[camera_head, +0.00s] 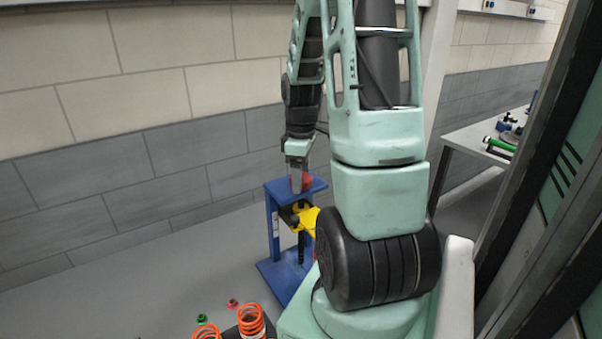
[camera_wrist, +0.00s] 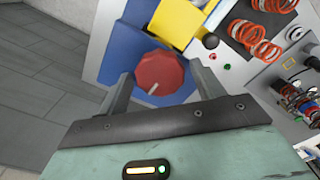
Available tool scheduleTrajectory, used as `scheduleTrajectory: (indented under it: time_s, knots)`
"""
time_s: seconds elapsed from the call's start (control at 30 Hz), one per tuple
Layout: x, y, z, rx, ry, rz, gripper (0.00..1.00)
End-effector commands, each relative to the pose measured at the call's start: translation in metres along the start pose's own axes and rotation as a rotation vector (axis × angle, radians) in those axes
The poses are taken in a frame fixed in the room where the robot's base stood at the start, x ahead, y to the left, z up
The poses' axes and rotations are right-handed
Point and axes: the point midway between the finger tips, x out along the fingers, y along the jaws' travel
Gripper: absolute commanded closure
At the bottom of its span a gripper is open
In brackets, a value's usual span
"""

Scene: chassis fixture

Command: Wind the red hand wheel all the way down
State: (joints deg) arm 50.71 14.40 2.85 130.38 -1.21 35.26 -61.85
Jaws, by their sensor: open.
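The red hand wheel (camera_wrist: 160,73) sits on top of a blue press frame (camera_head: 273,238). In the wrist view it lies between the two fingers of my gripper (camera_wrist: 157,92), with a pale mark near its lower edge. My gripper is open, one finger on each side of the wheel; I cannot tell whether either finger touches it. In the head view my gripper (camera_head: 298,175) points down at the top of the frame and partly hides the wheel (camera_head: 307,182). A yellow part (camera_head: 304,218) is set in the frame below the wheel; it also shows in the wrist view (camera_wrist: 178,22).
Orange coil springs (camera_head: 251,320) stand in front of the frame, near small green (camera_head: 202,318) and red (camera_head: 233,303) pieces. A tiled wall rises behind. A table (camera_head: 472,136) with a green-handled tool (camera_head: 500,145) is at the right. The floor left of the frame is clear.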

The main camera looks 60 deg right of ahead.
Motion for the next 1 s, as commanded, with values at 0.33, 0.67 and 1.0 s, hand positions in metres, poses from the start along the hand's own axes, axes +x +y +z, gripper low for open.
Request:
scheduleTrajectory:
  time_s: [0.33,0.67,1.0]
  knots:
    - [-0.0032,-0.0003,0.0003,-0.384,0.0,-0.002,0.33]
    - [-0.0046,-0.0006,0.0003,-0.781,0.001,-0.003,0.33]
    - [-0.0054,-0.0009,0.0001,-1.006,0.002,-0.004,0.33]
